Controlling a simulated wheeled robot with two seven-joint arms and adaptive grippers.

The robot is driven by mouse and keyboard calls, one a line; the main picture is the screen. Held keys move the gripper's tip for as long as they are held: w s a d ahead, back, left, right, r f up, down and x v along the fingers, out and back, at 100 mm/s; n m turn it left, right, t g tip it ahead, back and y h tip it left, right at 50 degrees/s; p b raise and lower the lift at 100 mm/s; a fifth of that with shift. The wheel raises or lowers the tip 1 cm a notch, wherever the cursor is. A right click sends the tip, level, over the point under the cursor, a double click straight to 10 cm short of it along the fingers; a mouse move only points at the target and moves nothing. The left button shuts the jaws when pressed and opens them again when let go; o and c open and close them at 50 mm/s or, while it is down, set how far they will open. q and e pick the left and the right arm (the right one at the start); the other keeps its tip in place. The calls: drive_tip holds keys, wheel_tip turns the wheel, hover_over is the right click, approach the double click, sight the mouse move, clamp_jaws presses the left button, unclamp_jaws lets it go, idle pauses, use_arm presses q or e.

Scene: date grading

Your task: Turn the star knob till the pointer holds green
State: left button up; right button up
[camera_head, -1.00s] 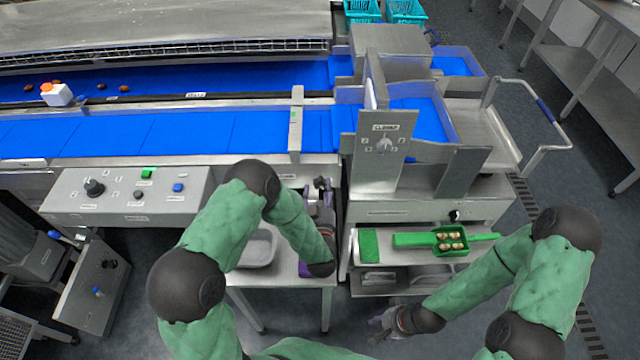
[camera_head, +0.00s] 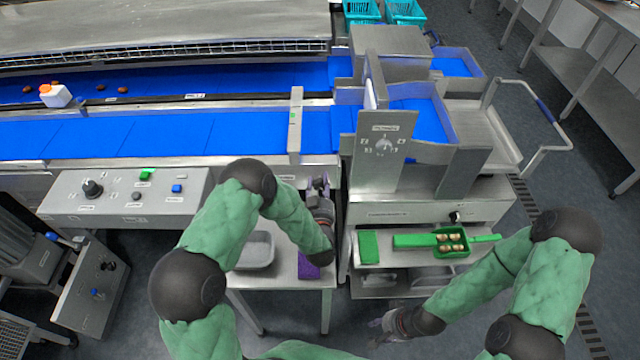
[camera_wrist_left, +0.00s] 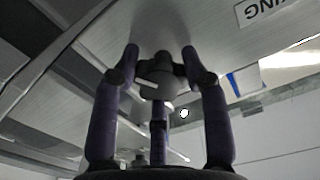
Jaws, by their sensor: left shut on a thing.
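My left gripper (camera_head: 319,184) is at the front edge of the belt frame, below the belt's right end. In the left wrist view its dark purple fingers (camera_wrist_left: 160,65) are closed around a grey knob (camera_wrist_left: 158,80), which seems to be the star knob; its arms are mostly hidden. A small green mark (camera_head: 292,115) shows on the metal bar across the belt; it is too small to read a pointer there. My right gripper (camera_head: 382,330) is low in front of the shelf, empty, its fingers seemingly apart.
A control box (camera_head: 115,200) with knobs and buttons is at left. A grey tray (camera_head: 262,250) and purple cloth-like item (camera_head: 308,269) lie below my left arm. A green tray (camera_head: 437,252) holds several dates at right.

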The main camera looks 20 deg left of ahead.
use_arm(q)
drive_tip(key=shift+w+r, duration=0.15)
drive_tip(key=shift+r, duration=0.15)
drive_tip(key=m+b, duration=0.1)
drive_tip(key=m, duration=0.2)
drive_tip(key=shift+w+r, duration=0.1)
drive_tip(key=shift+r, duration=0.05)
drive_tip(key=shift+m, duration=0.5)
drive_tip(key=shift+w+r, duration=0.1)
drive_tip(key=shift+r, duration=0.05)
drive_tip(key=o, duration=1.1)
drive_tip(key=shift+o, duration=0.2)
drive_tip(key=shift+d, duration=0.1)
drive_tip(key=shift+f, duration=0.3)
drive_tip(key=shift+s+d+f, duration=0.1)
drive_tip(key=shift+s+d, duration=0.05)
drive_tip(key=shift+s, duration=0.5)
drive_tip(key=v, duration=1.1)
